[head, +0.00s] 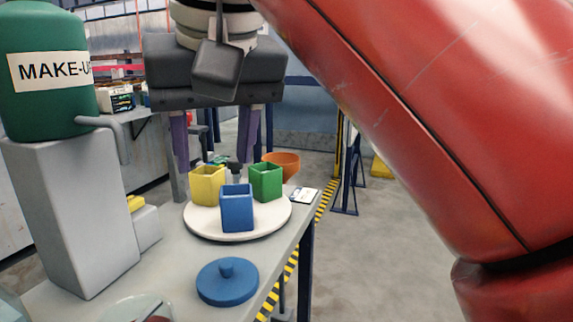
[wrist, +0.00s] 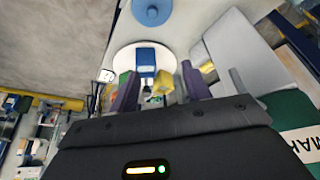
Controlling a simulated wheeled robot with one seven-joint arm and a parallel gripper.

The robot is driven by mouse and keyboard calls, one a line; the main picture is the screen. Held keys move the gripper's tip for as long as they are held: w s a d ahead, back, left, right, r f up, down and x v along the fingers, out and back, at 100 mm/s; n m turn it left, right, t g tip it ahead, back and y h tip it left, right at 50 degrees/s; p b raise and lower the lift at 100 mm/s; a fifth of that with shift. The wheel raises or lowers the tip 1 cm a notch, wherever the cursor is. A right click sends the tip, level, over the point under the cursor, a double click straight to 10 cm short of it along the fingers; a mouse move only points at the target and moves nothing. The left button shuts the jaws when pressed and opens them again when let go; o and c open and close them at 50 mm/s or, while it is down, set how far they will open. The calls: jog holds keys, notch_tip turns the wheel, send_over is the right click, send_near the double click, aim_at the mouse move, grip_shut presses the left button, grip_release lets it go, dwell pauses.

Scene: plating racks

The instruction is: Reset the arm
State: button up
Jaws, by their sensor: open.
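My gripper (head: 215,145) hangs over the far part of the grey table in the head view, its two purple fingers wide apart and pointing down. Nothing is between the fingers. In the wrist view my gripper (wrist: 158,90) also shows open, with the fingers spread. Below and nearer in the head view, a white round plate (head: 207,229) holds a yellow cup (head: 207,187), a blue cup (head: 237,210) and a green cup (head: 266,182). My red arm fills the right side of the head view.
A blue lid (head: 227,282) lies on the table (head: 180,270) near the front. A green MAKE-UP tank (head: 45,110) stands on a grey block (head: 75,215) at left. An orange bowl (head: 282,163) and a small card (head: 304,195) are at the far side. Floor right of the table is open.

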jog(key=w+d+f+m+t+h, duration=0.1)
jog(key=d+f+m, duration=0.1)
jog(key=d+f, duration=0.55)
jog(key=w+d+f+m+h, duration=0.15)
jog(key=d+f, duration=0.35)
jog(key=f, duration=0.5)
jog(key=s+d+f+m, duration=0.1)
jog(key=s+d+f, duration=0.1)
jog(key=d+f, duration=0.3)
jog(key=s+d+f, duration=0.3)
jog(key=d+f, duration=0.2)
jog(key=f, duration=0.6)
jog(key=shift+s+f+m, duration=0.15)
jog(key=shift+f+m, duration=0.15)
jog(key=shift+m, duration=0.05)
jog(key=shift+d+y, duration=0.1)
jog(key=shift+y, duration=0.15)
